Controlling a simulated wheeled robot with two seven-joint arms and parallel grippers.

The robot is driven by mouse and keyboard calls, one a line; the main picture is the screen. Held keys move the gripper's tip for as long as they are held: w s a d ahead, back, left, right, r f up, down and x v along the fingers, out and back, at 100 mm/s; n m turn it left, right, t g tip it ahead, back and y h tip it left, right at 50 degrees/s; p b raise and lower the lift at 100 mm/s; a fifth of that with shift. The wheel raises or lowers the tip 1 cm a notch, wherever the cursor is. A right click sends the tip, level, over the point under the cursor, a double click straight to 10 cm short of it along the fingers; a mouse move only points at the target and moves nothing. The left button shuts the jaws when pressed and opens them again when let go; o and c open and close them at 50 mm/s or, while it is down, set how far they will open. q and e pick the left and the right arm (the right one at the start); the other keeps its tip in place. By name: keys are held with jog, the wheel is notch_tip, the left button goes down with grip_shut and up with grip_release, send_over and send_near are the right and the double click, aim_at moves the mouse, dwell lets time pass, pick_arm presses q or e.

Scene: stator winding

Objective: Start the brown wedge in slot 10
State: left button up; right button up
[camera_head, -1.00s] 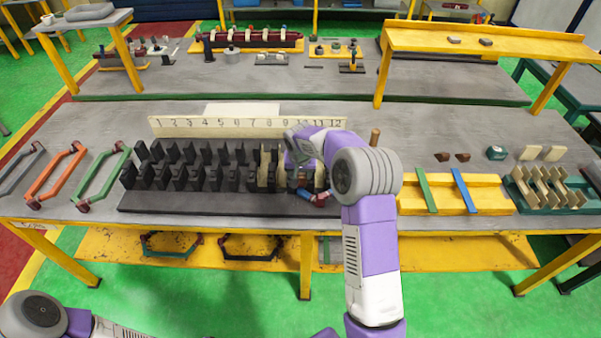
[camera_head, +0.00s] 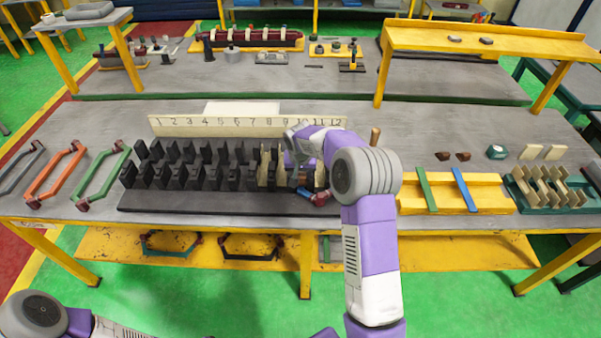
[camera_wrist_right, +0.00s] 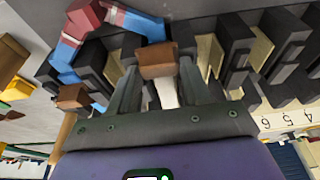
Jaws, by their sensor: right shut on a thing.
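My right gripper (camera_wrist_right: 158,80) is shut on a brown wedge (camera_wrist_right: 157,62), which sits between its two grey fingers in the right wrist view. A pale strip shows just below the wedge. In the head view the right gripper (camera_head: 304,178) is low over the right part of the black stator block (camera_head: 200,203), near numbers 9 to 11, and my wrist partly hides it. Whether the wedge touches the slot cannot be told. Tan liners (camera_wrist_right: 208,55) show in slots beside the fingers. My left gripper is out of view.
A red and blue coil end (camera_wrist_right: 75,50) lies close beside the fingers. The number strip (camera_head: 200,127) stands behind the block. Two brown wedges (camera_head: 441,156) lie on the table to the right, behind a yellow tray (camera_head: 450,200). Coils (camera_head: 55,175) lie at the left.

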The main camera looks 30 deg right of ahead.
aim_at(300, 178)
jog(key=shift+w+d, duration=0.15)
jog(key=shift+w, duration=0.05)
jog(key=o, duration=1.1)
jog(key=shift+o, duration=0.2)
jog(key=v, duration=0.7)
jog(key=shift+r+p, duration=0.35)
